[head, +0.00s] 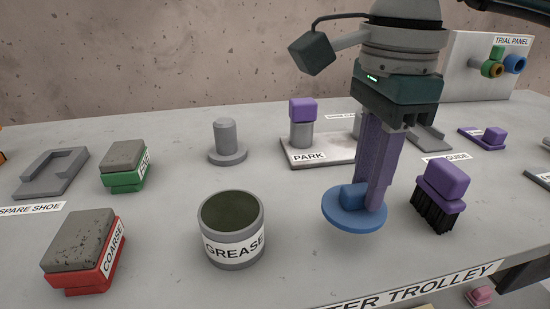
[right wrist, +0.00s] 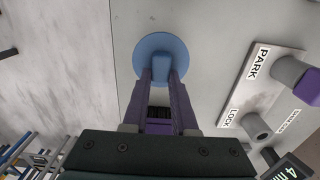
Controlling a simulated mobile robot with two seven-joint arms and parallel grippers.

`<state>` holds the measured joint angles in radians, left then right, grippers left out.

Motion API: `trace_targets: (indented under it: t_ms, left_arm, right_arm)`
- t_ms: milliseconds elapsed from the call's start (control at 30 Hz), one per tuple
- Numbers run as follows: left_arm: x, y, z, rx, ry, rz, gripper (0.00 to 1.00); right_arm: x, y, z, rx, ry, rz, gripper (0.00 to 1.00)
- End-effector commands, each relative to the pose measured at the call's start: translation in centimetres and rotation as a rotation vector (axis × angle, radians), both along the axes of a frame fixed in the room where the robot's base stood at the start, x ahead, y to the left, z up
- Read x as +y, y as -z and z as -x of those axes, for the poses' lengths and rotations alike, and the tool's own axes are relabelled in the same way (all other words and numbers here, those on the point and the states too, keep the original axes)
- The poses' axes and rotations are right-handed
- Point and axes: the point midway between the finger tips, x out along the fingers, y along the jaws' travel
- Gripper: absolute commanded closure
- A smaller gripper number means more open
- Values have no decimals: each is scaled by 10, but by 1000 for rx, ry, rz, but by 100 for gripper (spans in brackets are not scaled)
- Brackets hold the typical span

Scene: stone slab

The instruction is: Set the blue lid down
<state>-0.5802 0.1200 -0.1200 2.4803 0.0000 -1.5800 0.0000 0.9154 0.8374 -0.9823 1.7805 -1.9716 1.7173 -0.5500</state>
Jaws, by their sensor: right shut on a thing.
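The blue lid (head: 340,222) is a flat round disc with a block-shaped knob. My right gripper (head: 366,200) points down with its long purple fingers shut on that knob. The disc looks level, and I cannot tell whether it touches the slab or hangs just above it. In the right wrist view the lid (right wrist: 160,42) sits between the fingertips (right wrist: 160,76). The grey GREASE pot (head: 233,253) stands open to the left of the lid. My left gripper is not in view.
A purple-backed brush (head: 446,182) stands close right of the lid. Behind it are the PARK plate (head: 318,157) and a grey peg (head: 225,140). Green (head: 124,181) and red COARSE (head: 75,279) blocks lie left. Bare slab shows between pot and lid.

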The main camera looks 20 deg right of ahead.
Motion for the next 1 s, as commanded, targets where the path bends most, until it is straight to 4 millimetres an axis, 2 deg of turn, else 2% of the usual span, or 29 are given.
trace_targets:
  t_ms: [200, 300, 700, 733, 967, 1000]
  left_arm:
    - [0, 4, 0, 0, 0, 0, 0]
    - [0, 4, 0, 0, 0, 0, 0]
    - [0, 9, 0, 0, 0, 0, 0]
    - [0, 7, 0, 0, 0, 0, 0]
    - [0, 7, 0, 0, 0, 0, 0]
    - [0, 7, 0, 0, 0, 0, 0]
  right_arm:
    - [0, 34, 1, 5, 1, 1, 100]
    - [0, 43, 1, 2, 0, 1, 100]
    - [0, 49, 0, 1, 0, 2, 100]
    - [0, 47, 0, 1, 0, 2, 71]
    - [0, 46, 0, 1, 0, 2, 45]
    - [0, 46, 0, 1, 0, 2, 44]
